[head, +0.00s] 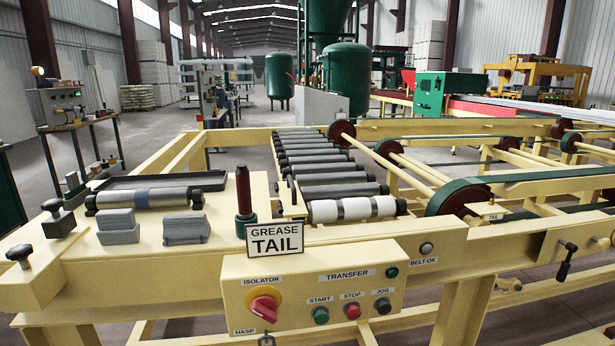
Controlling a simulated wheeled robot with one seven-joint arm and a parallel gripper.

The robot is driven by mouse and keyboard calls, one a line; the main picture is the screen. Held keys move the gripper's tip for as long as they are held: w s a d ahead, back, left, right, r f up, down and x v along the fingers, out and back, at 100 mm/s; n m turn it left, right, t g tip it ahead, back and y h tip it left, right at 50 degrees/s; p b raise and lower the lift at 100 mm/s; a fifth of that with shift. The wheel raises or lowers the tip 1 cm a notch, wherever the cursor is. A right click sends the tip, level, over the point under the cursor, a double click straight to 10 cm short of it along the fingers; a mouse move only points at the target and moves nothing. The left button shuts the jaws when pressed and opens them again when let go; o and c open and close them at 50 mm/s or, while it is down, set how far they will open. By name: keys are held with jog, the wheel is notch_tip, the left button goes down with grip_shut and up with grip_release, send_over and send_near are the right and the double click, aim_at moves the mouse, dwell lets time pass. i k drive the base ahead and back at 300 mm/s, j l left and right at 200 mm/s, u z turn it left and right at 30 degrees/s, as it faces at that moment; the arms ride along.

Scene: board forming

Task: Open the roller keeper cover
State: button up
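No part is labelled as the roller keeper cover, and I cannot tell for sure which piece it is. A white-banded roller (351,209) lies at the near end of the row of dark grey rollers. A small cream bracket (291,196) stands at the left end of that row, beside the white-banded roller. Whether it is a cover, and whether it is open or shut, is too small to tell. My gripper is not in view.
A spare roller (150,197), two grey blocks (186,229), a dark red post (244,205) and black knobs (57,217) crowd the cream bench. A "GREASE TAIL" sign (274,239) stands above the control panel (315,295). Green belts and pulleys (458,201) lie right of the rollers.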

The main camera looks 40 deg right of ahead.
aim_at(291, 204)
jog(key=i+j+z, duration=0.45)
jog(key=i, duration=0.25)
jog(key=i+j+z, duration=0.45)
jog(key=i+j, duration=0.15)
